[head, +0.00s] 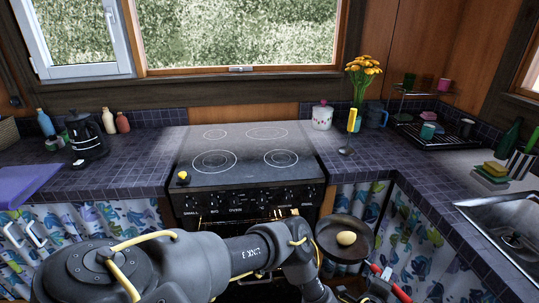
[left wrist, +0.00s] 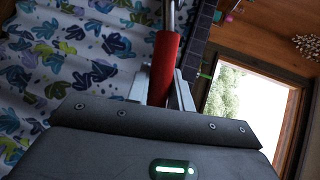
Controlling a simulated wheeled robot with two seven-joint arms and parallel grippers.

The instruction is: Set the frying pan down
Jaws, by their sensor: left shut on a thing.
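The dark round frying pan (head: 328,240) is in the head view, held in front of the counter's lower right of the stove. A pale yellow, rounded thing (head: 346,238) lies in it. My left gripper (head: 386,274) is shut on the pan's red handle (head: 402,293). In the left wrist view the red handle (left wrist: 165,62) stands between the two grey fingers of my left gripper (left wrist: 162,90). The pan's bowl is out of that view. The black stove top (head: 240,150) with its ringed burners is bare except for a small yellow thing (head: 183,176) at its front left corner. My right gripper is not in view.
Left of the stove stand a dark kettle (head: 86,135) and bottles (head: 108,121). On the right are a white pot (head: 322,116), yellow flowers (head: 363,75), a dish rack (head: 435,133) and a sink (head: 505,222). Tiled counter (head: 380,160) beside the stove has free room.

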